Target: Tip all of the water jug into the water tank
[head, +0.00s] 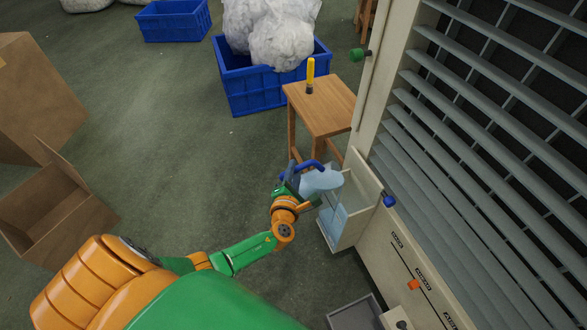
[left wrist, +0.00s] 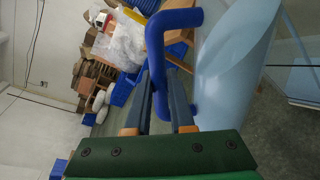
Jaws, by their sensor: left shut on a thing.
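The water jug (head: 322,181) is pale blue with a dark blue handle (head: 308,165). It is tilted, lying nearly on its side, over the open top of the water tank. The water tank (head: 362,190) is a pale box standing out from the machine's side. A light blue patch, which looks like water, shows low in the tank; I cannot see a stream. My left gripper (head: 292,183) is shut on the jug's handle. In the left wrist view, its fingers (left wrist: 162,100) close around the blue handle, with the jug's body (left wrist: 235,65) to the right. My right gripper is out of view.
The louvred machine (head: 400,225) fills the right side. A wooden stool (head: 322,105) with a yellow-handled tool stands behind the tank. Blue crates (head: 255,95), one with clear bags, stand farther back. Cardboard boxes (head: 60,210) are at left. A grey tray (head: 355,315) sits below. Green floor between is clear.

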